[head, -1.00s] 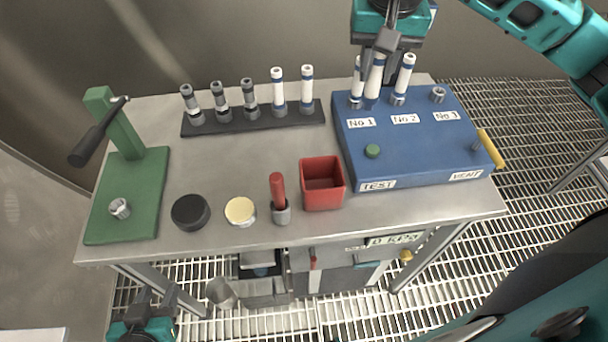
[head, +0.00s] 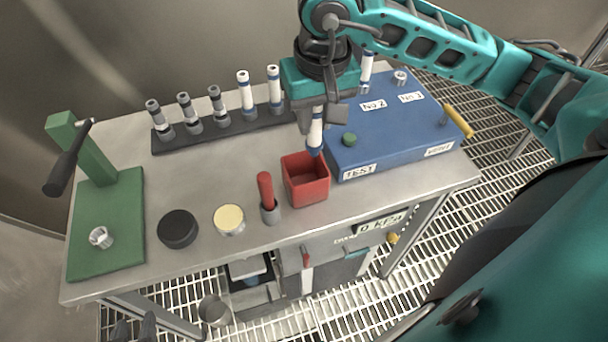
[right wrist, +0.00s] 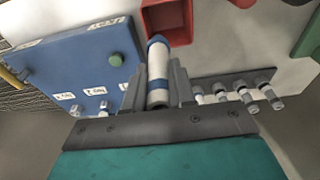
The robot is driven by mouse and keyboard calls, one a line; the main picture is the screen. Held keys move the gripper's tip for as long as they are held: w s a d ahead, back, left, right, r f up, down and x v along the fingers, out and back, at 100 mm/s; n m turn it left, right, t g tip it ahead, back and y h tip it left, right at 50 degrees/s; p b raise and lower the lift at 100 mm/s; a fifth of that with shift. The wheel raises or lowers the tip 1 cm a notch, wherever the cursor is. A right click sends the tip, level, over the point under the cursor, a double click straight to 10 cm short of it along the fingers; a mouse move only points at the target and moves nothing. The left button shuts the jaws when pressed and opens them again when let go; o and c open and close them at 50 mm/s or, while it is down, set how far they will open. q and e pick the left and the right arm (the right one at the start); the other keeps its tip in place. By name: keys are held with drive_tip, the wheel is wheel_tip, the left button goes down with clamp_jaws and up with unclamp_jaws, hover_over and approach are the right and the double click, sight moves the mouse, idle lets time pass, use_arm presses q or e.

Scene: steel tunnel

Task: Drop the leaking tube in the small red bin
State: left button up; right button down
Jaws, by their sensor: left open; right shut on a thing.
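My right gripper (head: 316,112) is shut on a white tube with blue bands (head: 315,138). The tube hangs upright, its lower blue end just above the far rim of the small red bin (head: 306,190) in the head view. In the right wrist view the tube (right wrist: 158,75) lies between the fingers and points toward the red bin (right wrist: 152,20). The part of the bin that shows inside is empty. My left gripper (head: 134,328) is open and empty at the bottom left, low in front of the table.
A blue test block (head: 390,130) stands right of the bin with a white tube (head: 366,68) at No 2; its No 1 place is hidden behind my gripper. A black rack (head: 225,128) holds several tubes. A red-handled tool (head: 266,190) stands close left of the bin.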

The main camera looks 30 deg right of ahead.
drive_tip(key=shift+f+b, duration=0.35)
drive_tip(key=shift+f, duration=0.85)
drive_tip(key=c, duration=0.9)
unclamp_jaws()
drive_tip(key=shift+o, duration=0.2)
drive_tip(key=shift+r, duration=0.1)
wheel_tip(320, 180, up, 13)
drive_tip(key=s+p, duration=0.2)
drive_tip(key=shift+a, duration=0.25)
drive_tip(key=shift+f, duration=0.2)
